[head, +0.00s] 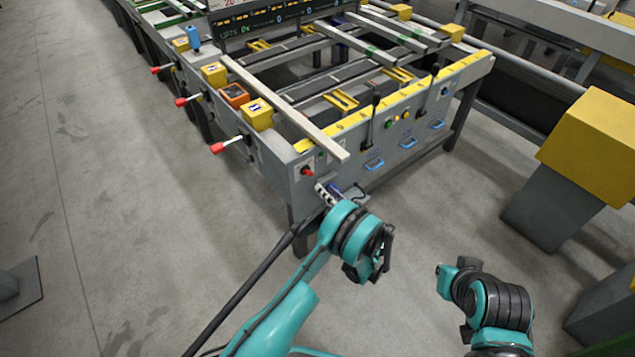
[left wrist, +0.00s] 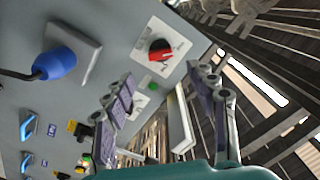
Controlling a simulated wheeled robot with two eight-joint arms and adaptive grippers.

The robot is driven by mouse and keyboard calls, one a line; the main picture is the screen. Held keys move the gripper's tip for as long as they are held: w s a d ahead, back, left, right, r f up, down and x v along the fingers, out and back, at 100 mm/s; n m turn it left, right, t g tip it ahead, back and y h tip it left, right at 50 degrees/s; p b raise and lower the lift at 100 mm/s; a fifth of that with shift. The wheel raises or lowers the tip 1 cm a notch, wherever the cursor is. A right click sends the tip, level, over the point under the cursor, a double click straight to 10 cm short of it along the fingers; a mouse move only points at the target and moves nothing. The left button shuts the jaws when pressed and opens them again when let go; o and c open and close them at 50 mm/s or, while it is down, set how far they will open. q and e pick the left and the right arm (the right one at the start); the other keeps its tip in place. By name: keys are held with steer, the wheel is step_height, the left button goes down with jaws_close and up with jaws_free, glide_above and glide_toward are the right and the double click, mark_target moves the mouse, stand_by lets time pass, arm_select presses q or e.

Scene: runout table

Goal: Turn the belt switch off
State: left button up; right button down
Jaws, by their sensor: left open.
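The likely belt switch is a red rotary knob (head: 307,171) on the grey end corner of the runout table. In the left wrist view the red and black knob (left wrist: 160,50) sits on a white square plate. Its exact setting is hard to read. My left gripper (head: 326,194) is just below and right of the knob in the head view. In the left wrist view its open fingers (left wrist: 162,74) stand apart, with the knob beyond and between their tips, apparently not touched. My right arm shows at the lower right of the head view; its fingers do not show.
A small green light (left wrist: 152,86) is below the knob plate. A blue plug (left wrist: 55,64) with a black cable juts from the panel. Red-handled levers (head: 217,148) stick out on the table's left side. A yellow-topped post (head: 597,140) stands right.

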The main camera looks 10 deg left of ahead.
arm_select(q)
steer(key=shift+v, duration=1.6)
steer(key=shift+r, duration=0.1)
steer(key=s+a+r+m+g+h, duration=0.1)
steer(key=s+a+r+g+h, duration=0.2)
steer(key=r, duration=0.6)
steer(key=s+a+r+m+g+h, duration=0.1)
steer(key=s+a+r+h, duration=0.15)
steer(key=a+r, duration=0.45)
steer(key=s+d+r+h, duration=0.1)
steer(key=s+h, duration=0.3)
steer(key=s, duration=0.8)
steer(key=s+d+r+h, duration=0.2)
steer(key=s+r+h, duration=0.2)
steer(key=s, duration=0.8)
steer(key=shift+h, duration=0.35)
steer(key=shift+d+r, duration=0.15)
